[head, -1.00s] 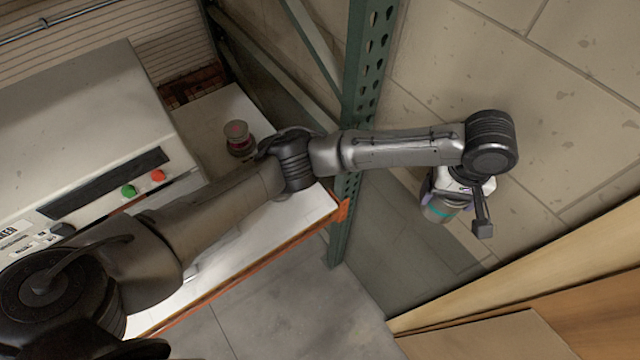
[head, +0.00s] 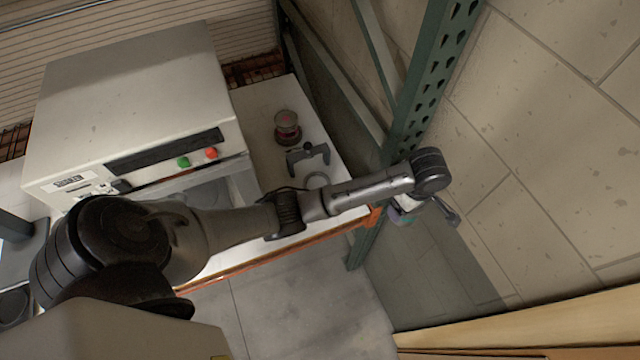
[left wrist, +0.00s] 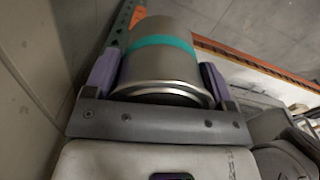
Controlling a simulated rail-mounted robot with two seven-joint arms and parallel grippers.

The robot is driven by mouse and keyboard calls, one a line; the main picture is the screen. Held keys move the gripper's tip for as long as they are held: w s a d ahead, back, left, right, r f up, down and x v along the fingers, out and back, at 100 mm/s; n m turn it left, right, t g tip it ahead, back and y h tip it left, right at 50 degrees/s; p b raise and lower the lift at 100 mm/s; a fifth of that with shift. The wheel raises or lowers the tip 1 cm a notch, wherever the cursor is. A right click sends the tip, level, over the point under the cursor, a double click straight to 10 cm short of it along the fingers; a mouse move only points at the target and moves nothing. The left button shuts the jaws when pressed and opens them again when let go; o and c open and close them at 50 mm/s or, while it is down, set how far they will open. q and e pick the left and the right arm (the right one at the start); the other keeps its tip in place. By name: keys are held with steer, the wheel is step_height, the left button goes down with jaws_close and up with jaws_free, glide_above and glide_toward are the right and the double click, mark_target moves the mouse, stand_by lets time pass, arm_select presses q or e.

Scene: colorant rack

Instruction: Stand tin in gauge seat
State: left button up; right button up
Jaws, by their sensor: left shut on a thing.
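A metal tin with a teal band (left wrist: 162,66) is clamped between the purple fingers of my left gripper (left wrist: 160,78) in the left wrist view. In the head view my left gripper (head: 402,212) hangs below the arm's end, just right of the shelf's front corner and the green post. The tin is mostly hidden there. A dark grey forked bracket (head: 308,157) stands on the white shelf, with a pale ring (head: 317,180) in front of it, partly covered by my arm. They look like the gauge and its seat. My right gripper is not in view.
A large pale machine (head: 140,100) with green and red buttons fills the left. A perforated green post (head: 425,80) rises beside the shelf. An orange beam edges its front.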

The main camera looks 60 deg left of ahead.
arm_select(q)
steer(key=shift+s+a+f+n, duration=0.4)
steer(key=shift+s+a+f, duration=0.05)
steer(key=shift+a+f, duration=0.2)
steer(key=shift+s+a+f+n, duration=0.4)
steer(key=shift+s+a+f, duration=0.05)
steer(key=shift+a+f, duration=0.15)
steer(key=s+a+f+n, duration=0.4)
steer(key=s+a+n, duration=0.1)
steer(key=a+n, duration=0.25)
steer(key=s+a+f+n, duration=0.4)
steer(key=s+a+n, duration=0.15)
steer(key=a, duration=0.35)
steer(key=w+a+f, duration=0.1)
steer(key=a+f, duration=0.1)
steer(key=a, duration=0.1)
steer(key=w+a+f, duration=0.1)
steer(key=a+f, duration=0.1)
steer(key=a, duration=0.2)
steer(key=w+a+f, duration=0.1)
steer(key=a+f, duration=0.2)
steer(key=a, duration=0.1)
steer(key=shift+w+a, duration=0.1)
steer(key=shift+w, duration=0.25)
steer(key=shift+f, duration=2)
steer(key=shift+f, duration=0.15)
steer(key=o, duration=0.9)
steer(key=shift+c, duration=0.2)
